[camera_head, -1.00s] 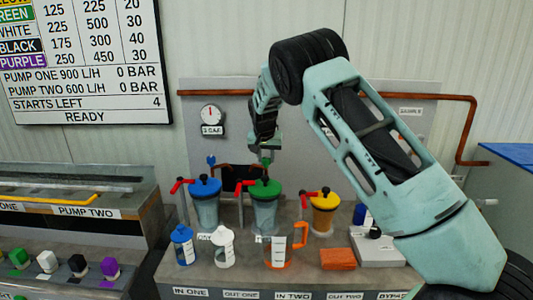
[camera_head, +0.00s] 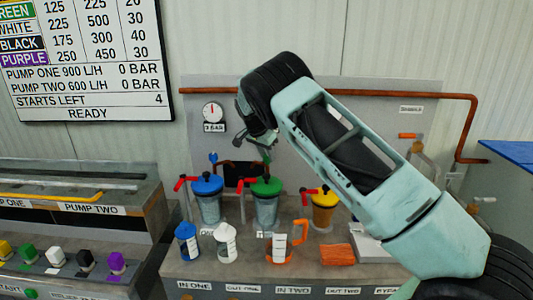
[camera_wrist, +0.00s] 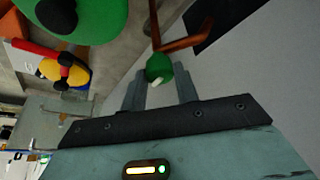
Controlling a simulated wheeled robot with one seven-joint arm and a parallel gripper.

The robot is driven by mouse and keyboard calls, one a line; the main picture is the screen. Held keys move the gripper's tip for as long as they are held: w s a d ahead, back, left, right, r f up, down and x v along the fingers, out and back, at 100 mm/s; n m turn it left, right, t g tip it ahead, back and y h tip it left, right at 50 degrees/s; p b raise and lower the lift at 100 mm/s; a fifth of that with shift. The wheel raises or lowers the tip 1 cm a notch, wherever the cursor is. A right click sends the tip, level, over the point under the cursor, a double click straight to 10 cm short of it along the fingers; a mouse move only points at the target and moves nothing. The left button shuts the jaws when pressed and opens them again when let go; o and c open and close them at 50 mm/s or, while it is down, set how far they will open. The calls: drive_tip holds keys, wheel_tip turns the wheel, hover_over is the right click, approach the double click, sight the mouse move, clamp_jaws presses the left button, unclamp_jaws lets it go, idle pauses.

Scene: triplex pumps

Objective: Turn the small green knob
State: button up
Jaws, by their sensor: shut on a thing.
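The small green knob (camera_wrist: 158,68) with a white mark sits between my fingertips in the wrist view. My gripper (camera_wrist: 159,85) is shut on it. In the head view my gripper (camera_head: 265,157) is just above and behind the large green lid (camera_head: 267,186) of the middle jar. The knob is too small and too covered by the gripper to make out clearly there. The large green lid also fills the top left of the wrist view (camera_wrist: 95,15).
A blue-lidded jar (camera_head: 207,185) and a yellow-lidded jar (camera_head: 325,198), with red handles, flank the green one. A copper pipe (camera_wrist: 185,42) runs close beyond the knob. Jugs (camera_head: 225,243) and an orange block (camera_head: 337,255) stand in front. A gauge (camera_head: 214,112) is on the back panel.

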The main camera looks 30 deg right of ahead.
idle(0.4)
drive_tip(key=o, duration=1)
drive_tip(key=b+v, duration=0.2)
drive_tip(key=v, duration=1.5)
drive_tip(key=shift+r+b, duration=0.2)
drive_tip(key=shift+b, duration=0.2)
